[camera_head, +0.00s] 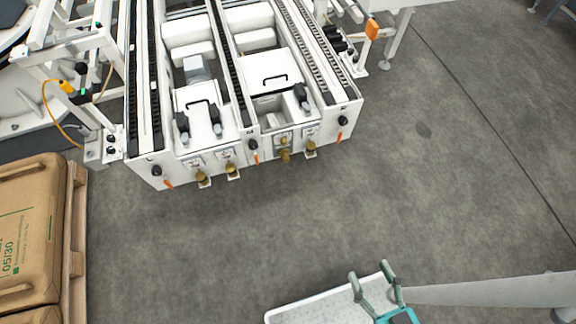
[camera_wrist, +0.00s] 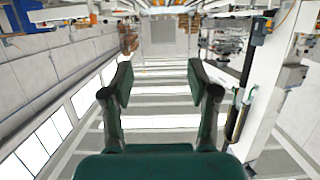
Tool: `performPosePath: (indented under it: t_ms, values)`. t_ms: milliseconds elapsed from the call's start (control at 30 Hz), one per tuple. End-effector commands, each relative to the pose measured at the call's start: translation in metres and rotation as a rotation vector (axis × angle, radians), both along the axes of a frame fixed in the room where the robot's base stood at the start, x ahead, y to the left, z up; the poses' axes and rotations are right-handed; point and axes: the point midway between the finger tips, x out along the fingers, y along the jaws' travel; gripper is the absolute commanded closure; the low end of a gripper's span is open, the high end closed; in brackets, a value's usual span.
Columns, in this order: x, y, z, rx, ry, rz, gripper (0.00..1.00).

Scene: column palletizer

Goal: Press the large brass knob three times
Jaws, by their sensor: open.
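Several brass knobs sit along the lower front face of the white machine (camera_head: 235,160) in the head view. No brass knob can be made out in the wrist view.
Brown sacks (camera_head: 28,235) on a wooden pallet (camera_head: 74,235) stand at the left. Black knobs and orange levers stick out of the machine's front. The grey concrete floor (camera_head: 440,170) between my gripper and the machine is clear.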

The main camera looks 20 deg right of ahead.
Motion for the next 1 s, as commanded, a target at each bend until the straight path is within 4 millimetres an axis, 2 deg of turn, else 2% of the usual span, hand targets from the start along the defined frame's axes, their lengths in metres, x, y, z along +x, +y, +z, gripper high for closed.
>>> performPosePath:
  t_ms: [400, 433, 667, 1000]
  values:
    - [0.0, 0.0, -0.0001, 0.0, 0.0, 0.0, 0.4]
    - [0.0, 0.0, -0.0001, 0.0, 0.0, 0.0, 0.43]
    - [-0.0001, 0.0, -0.0001, 0.0, 0.0, 0.0, 1.0]
    - [-0.0001, 0.0, -0.0001, 0.0, 0.0, 0.0, 1.0]
